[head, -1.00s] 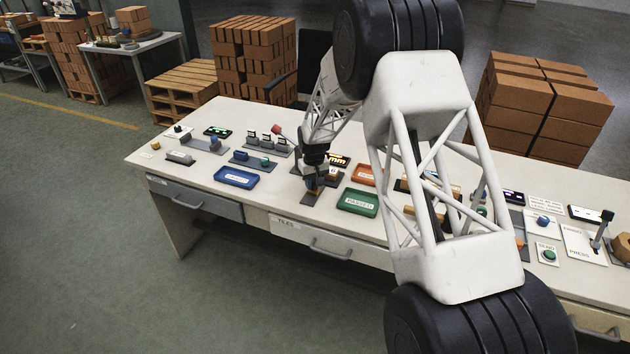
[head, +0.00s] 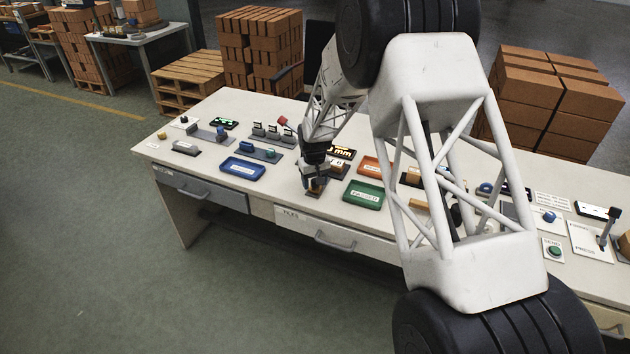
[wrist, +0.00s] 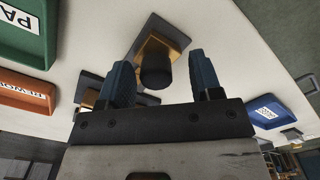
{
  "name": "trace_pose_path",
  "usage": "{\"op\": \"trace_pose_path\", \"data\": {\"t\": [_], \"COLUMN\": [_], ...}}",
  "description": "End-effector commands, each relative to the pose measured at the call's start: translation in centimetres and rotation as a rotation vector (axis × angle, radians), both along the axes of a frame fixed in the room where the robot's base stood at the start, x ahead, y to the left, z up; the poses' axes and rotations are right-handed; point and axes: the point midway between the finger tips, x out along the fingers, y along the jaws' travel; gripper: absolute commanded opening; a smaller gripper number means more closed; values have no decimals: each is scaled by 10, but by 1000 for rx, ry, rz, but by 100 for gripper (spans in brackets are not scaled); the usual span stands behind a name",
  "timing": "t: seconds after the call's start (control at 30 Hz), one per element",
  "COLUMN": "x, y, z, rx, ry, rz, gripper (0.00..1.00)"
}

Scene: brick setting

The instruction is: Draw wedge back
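In the wrist view, a dark round knob (wrist: 157,74) stands on an ochre wedge-like block (wrist: 163,45) on a dark base plate (wrist: 158,24). My gripper (wrist: 160,63) is open, its two blue fingers on either side of the knob, with a visible gap at each side. In the head view, my gripper (head: 316,181) points down low over this station, close to the bench's front edge. It hides most of the wedge, and only a bit of the base plate (head: 315,194) shows.
A green PASSED tray (head: 377,204) and an orange tray (head: 371,160) lie to the right of my gripper. A blue tray (head: 232,174) lies to the left. A lit mm display (head: 342,151) stands behind. Other small fixtures crowd the white bench (head: 215,107).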

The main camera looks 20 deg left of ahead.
Motion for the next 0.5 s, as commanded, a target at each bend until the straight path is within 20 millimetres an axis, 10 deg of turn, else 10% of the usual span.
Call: {"op": "trace_pose_path", "data": {"t": [0.5], "x": [2], "y": [0], "z": [13], "rx": [2], "ry": [-4], "rz": [0], "gripper": [58]}}
